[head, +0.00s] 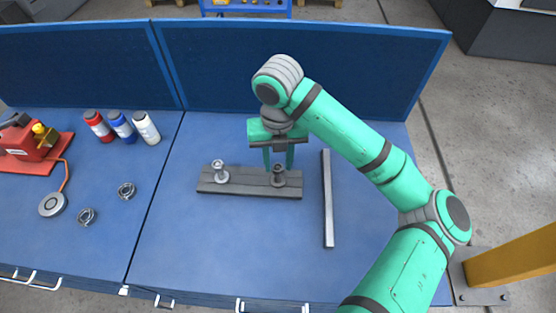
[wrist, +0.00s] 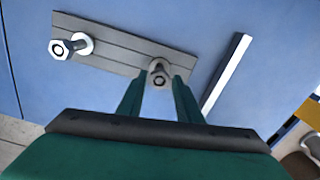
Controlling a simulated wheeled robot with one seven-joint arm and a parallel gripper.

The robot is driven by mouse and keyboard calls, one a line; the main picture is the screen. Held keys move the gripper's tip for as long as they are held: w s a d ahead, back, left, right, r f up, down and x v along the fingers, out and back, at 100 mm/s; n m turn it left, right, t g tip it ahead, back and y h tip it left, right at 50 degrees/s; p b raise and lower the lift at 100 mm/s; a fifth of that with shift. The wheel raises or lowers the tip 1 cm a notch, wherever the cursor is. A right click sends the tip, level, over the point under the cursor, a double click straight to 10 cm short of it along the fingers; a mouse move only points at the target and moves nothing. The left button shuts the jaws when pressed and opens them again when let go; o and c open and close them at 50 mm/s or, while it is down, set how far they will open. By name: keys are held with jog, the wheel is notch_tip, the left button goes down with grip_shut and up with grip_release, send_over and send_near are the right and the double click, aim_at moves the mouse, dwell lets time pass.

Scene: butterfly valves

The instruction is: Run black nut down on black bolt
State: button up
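A dark grey plate (head: 245,190) lies on the blue bench and carries two upright bolts. The black bolt with its nut (head: 278,175) stands near the plate's right end. In the wrist view the black bolt and nut (wrist: 158,72) show end-on between the tips of my fingers. A silver bolt with a nut (head: 218,172) stands near the left end. It also shows in the wrist view (wrist: 68,47). My gripper (head: 278,165) points down at the black bolt, its two green fingers apart on either side. A gap shows beside the nut, so the gripper looks open and empty.
A grey bar (head: 328,198) lies just right of the plate. Three bottles (head: 121,126), two metal rings (head: 126,191) and a red device (head: 30,145) sit to the left. A blue panel (head: 290,65) stands behind. The bench front is clear.

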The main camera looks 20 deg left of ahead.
grip_shut()
jog(key=m, duration=1)
jog(key=shift+s+m, duration=0.1)
jog(key=shift+m, duration=0.2)
jog(key=m, duration=0.6)
jog(key=shift+d, duration=0.1)
jog(key=m, duration=0.2)
jog(key=shift+s+m, duration=0.1)
jog(key=shift+m, duration=0.2)
jog(key=m, duration=0.4)
jog(key=shift+m, duration=0.4)
